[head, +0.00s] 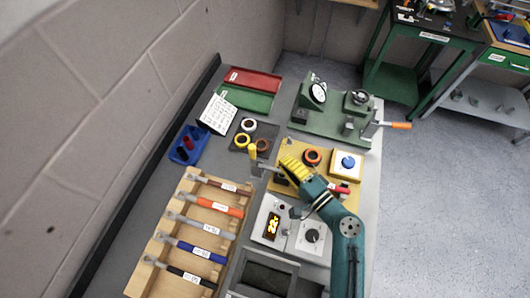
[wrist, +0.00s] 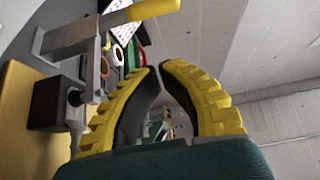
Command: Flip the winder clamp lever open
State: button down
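A lever with a yellow grip (wrist: 143,11) and a grey metal arm (wrist: 70,36) stands at the left of the wrist view, mounted by a black block (wrist: 45,103) on a yellow board (wrist: 22,125). In the head view its yellow grip (head: 253,153) points away at the board's left edge. My gripper (head: 284,161) is above the board, just right of the lever. In the wrist view my gripper's yellow fingers (wrist: 157,68) have their tips almost together, with nothing between them. The lever is beside the left finger, not in the grip. Whether they touch is unclear.
A green machine (head: 325,120) with a dial and orange-ended crank stands behind the board. Coil rings lie in a dark tray (head: 240,142) to the left. A wooden rack (head: 170,217) of hammer-like tools and a grey control box (head: 270,222) are nearer.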

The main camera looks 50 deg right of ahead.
aim_at(252, 152)
jog(key=shift+w+a+f+p, duration=0.1)
jog(key=shift+w+a+p, duration=0.15)
jog(key=shift+w, duration=0.8)
jog(key=shift+w+a+r+p, duration=0.1)
jog(key=shift+w+a, duration=0.25)
jog(key=shift+w, duration=0.65)
jog(key=shift+w+a+f+p, duration=0.1)
jog(key=shift+w+a+p, duration=0.15)
jog(key=shift+w, duration=0.8)
jog(key=shift+r+p, duration=0.3)
jog(key=shift+p, duration=0.4)
jog(key=shift+w+a+f, duration=0.1)
jog(key=shift+w, duration=0.05)
jog(key=shift+g+p, duration=0.3)
jog(key=shift+p, duration=0.1)
